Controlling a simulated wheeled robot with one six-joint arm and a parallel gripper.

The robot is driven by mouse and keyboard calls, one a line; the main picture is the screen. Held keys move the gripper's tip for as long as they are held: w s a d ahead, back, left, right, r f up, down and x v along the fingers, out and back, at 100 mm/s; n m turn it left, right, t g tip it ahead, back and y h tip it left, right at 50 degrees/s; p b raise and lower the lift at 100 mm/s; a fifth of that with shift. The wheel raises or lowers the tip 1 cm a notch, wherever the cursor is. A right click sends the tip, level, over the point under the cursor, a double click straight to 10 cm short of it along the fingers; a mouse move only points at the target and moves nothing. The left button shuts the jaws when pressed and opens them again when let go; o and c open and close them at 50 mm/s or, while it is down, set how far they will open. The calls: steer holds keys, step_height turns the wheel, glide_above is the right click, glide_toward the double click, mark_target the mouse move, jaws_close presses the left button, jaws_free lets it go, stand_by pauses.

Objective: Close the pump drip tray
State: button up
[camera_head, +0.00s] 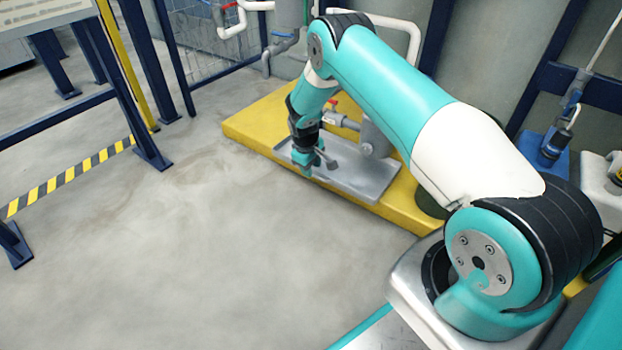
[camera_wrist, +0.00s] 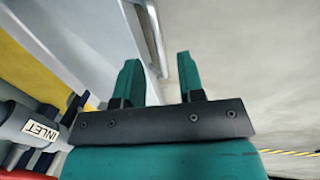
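The pump drip tray (camera_head: 350,184) is a shallow grey metal tray on the yellow base, under the pump pipework. Its front side lies near the base's front edge. My gripper (camera_head: 308,170) points down at the tray's front side, left of its middle. In the wrist view my gripper (camera_wrist: 157,68) has two teal fingers set apart, with a visible gap. The tray's grey surface (camera_wrist: 90,35) lies left of the fingers. A thin metal bar (camera_wrist: 153,35), apparently along the tray's front, runs up the picture beyond the gap. Contact cannot be told.
The yellow base (camera_head: 250,125) carries the pump (camera_head: 377,138). A grey pipe labelled INLET (camera_wrist: 38,130) is close on the left in the wrist view. Open concrete floor (camera_head: 190,240) lies in front.

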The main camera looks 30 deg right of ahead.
steer(key=shift+w+d+f+b, duration=0.15)
steer(key=shift+f+b, duration=0.25)
steer(key=shift+f, duration=0.8)
jaws_close()
steer(key=d, duration=0.2)
steer(key=w+d+p, duration=0.1)
steer(key=d, duration=0.1)
steer(key=shift+d+r, duration=0.1)
steer(key=shift+d, duration=0.25)
steer(key=shift+w+d, duration=0.25)
steer(key=shift+w, duration=0.2)
steer(key=shift+d, duration=0.15)
jaws_free()
steer(key=shift+d, duration=0.1)
